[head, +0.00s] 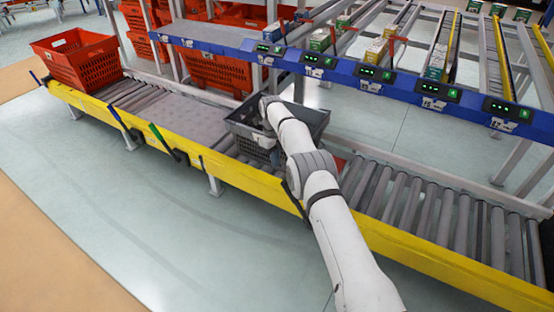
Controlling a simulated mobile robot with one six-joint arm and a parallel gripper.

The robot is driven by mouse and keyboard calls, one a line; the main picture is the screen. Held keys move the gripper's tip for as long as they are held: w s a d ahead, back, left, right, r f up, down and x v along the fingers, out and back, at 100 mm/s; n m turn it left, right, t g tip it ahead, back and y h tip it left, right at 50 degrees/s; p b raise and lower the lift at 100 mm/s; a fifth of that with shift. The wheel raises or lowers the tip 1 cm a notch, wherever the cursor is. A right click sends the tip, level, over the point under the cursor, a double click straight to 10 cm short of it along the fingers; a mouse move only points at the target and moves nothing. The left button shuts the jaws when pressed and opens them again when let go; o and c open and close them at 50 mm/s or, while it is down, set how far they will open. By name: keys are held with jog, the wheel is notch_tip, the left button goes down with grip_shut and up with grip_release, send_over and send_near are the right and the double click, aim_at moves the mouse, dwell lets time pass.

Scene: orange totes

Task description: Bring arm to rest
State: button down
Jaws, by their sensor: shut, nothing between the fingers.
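My white arm reaches up from the bottom of the head view to a dark grey tote (238,131) on the roller conveyor. The far end of the arm bends over the inside of this tote. The fingers of my gripper are hidden behind the arm and the tote. What lies inside the tote is mostly hidden too.
The conveyor has a yellow side rail (240,173) in front and bare rollers (440,208) at right. An orange tote (77,58) stands at its left end. Above and behind are a blue rack beam (330,70) with displays and small boxes. The near floor (150,215) is clear.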

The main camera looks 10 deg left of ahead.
jog(key=s+d+r+n+p, duration=0.1)
jog(key=d+r+n+p, duration=0.2)
jog(key=r, duration=0.6)
jog(key=s+d+r+n+t+p, duration=0.1)
jog(key=d+r+n, duration=0.1)
jog(key=d+r, duration=0.45)
jog(key=s+d+r+n+p, duration=0.2)
jog(key=r+n+p, duration=0.1)
jog(key=r, duration=0.7)
jog(key=s+d+r+n+t+y+p, duration=0.1)
jog(key=s+d+r+n+p, duration=0.15)
jog(key=s+d+r, duration=0.35)
jog(key=s+d+r+n+p, duration=0.2)
jog(key=s+d+r+n, duration=0.2)
jog(key=s+r, duration=0.3)
jog(key=s+d+r+n+p, duration=0.2)
jog(key=s+d+n, duration=0.1)
jog(key=s, duration=0.5)
jog(key=s+d+r+n+t+p, duration=0.1)
jog(key=s+d+r+n+p, duration=0.1)
jog(key=s, duration=0.7)
jog(key=s+d+r+n+p, duration=0.2)
jog(key=s+d+n+p, duration=0.1)
jog(key=s, duration=0.6)
jog(key=shift+d+n+t, duration=0.4)
jog(key=shift+d+n, duration=0.1)
jog(key=shift+n, duration=0.45)
